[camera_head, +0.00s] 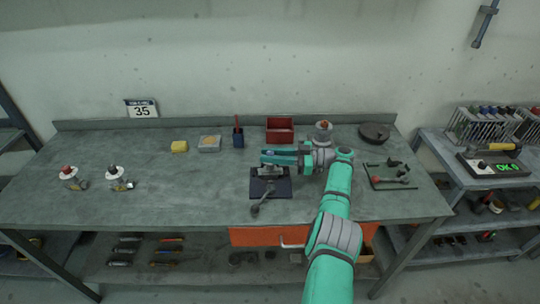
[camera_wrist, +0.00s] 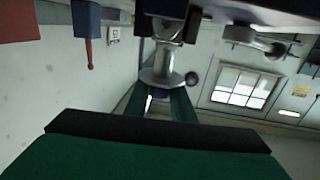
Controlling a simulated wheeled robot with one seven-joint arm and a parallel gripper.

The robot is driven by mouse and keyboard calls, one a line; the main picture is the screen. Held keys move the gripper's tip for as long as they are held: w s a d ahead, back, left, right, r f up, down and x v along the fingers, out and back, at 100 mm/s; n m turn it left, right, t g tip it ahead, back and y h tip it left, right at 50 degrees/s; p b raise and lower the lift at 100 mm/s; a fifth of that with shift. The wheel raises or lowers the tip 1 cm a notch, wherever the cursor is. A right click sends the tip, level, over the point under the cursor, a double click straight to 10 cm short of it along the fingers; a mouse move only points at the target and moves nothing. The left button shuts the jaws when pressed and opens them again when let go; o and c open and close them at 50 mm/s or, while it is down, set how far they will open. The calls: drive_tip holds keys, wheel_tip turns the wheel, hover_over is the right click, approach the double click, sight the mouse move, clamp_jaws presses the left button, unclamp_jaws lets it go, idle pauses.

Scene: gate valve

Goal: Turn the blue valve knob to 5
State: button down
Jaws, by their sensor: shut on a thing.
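My gripper (camera_head: 266,157) reaches in level from the right, over the vise (camera_head: 284,187) on the bench, fingers pointing left. Most of the knob is hidden between the fingers. The valve's grey round flange (camera_wrist: 160,76) sits just beyond the fingertips, by the dark vise parts. In the head view my gripper hides the knob. No scale or numbers on the valve can be read.
A red bin (camera_head: 279,136), a blue pen cup (camera_head: 238,140) and a valve with a red-orange knob (camera_head: 323,127) stand behind the vise. Two other valves, red-topped (camera_head: 68,173) and black-topped (camera_head: 113,172), stand at left. A tool tray (camera_head: 389,184) lies right.

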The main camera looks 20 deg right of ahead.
sight(269, 154)
drive_tip(key=shift+a+r, duration=0.15)
drive_tip(key=shift+r, duration=0.05)
idle(0.3)
drive_tip(key=c, duration=1.5)
unclamp_jaws()
drive_tip(key=shift+r, duration=0.15)
wheel_tip(269, 154, up, 2)
drive_tip(key=shift+r, duration=0.1)
drive_tip(key=shift+s+a+r, duration=0.1)
drive_tip(key=shift+s+r, duration=0.2)
drive_tip(key=shift+r, duration=0.3)
drive_tip(key=s+a+r, duration=0.1)
drive_tip(key=s+r, duration=0.2)
drive_tip(key=s, duration=0.1)
drive_tip(key=s+a+r, duration=0.1)
drive_tip(key=s+r, duration=0.2)
drive_tip(key=s, duration=0.1)
drive_tip(key=s+a+r, duration=0.1)
drive_tip(key=s+r, duration=0.2)
drive_tip(key=s, duration=0.2)
drive_tip(key=shift+a+r, duration=0.15)
drive_tip(key=shift+a, duration=0.1)
